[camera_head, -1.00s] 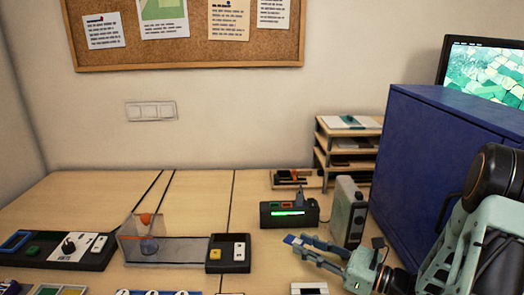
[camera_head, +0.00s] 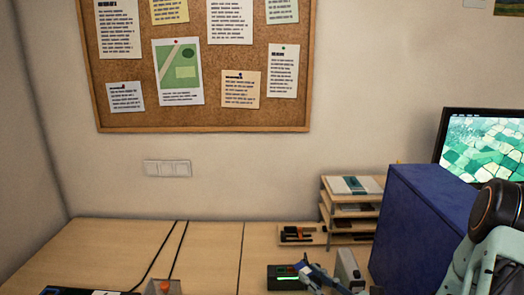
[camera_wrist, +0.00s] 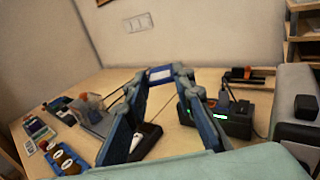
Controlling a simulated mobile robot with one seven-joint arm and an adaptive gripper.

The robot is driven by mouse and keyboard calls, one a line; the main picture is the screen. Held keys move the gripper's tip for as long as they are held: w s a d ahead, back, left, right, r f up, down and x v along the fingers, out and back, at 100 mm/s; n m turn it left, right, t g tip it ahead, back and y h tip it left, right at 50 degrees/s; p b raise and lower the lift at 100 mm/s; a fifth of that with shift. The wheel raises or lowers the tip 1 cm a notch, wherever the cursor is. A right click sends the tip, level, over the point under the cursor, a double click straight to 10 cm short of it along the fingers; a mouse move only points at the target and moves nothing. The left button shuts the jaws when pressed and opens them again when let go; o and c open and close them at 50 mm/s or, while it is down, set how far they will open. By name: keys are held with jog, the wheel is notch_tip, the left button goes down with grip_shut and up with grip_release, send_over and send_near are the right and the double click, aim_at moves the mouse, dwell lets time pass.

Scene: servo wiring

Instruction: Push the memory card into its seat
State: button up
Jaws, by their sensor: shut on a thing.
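My gripper (camera_wrist: 160,76) is shut on the memory card (camera_wrist: 160,73), a small blue piece with a pale face held across the fingertips in the wrist view. In the head view my gripper (camera_head: 306,268) shows at the bottom, overlapping the black device in the picture. The black device with a green lit display (camera_wrist: 236,121) stands to the right of my fingers in the wrist view, partly hidden by a finger. It also shows in the head view (camera_head: 284,281). The card appears apart from it. I cannot make out the card's seat.
A grey box (camera_wrist: 296,105) stands right of the device. A large blue case (camera_head: 420,225) and a shelf of trays (camera_head: 350,210) are behind on the right. A clear box (camera_wrist: 93,108) and panels lie left. Bare table (camera_head: 210,255) lies at centre-left.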

jog(key=shift+m+t+h, duration=0.5)
jog(key=shift+m+h, duration=0.2)
jog(key=shift+h, duration=0.1)
jog(key=shift+s+d+r+p, duration=0.1)
jog(key=shift+s+r+p, duration=0.05)
jog(key=shift+r+p, duration=1.25)
jog(key=shift+s+r+p, duration=0.15)
jog(key=shift+r+p, duration=1.05)
jog(key=shift+p, duration=0.35)
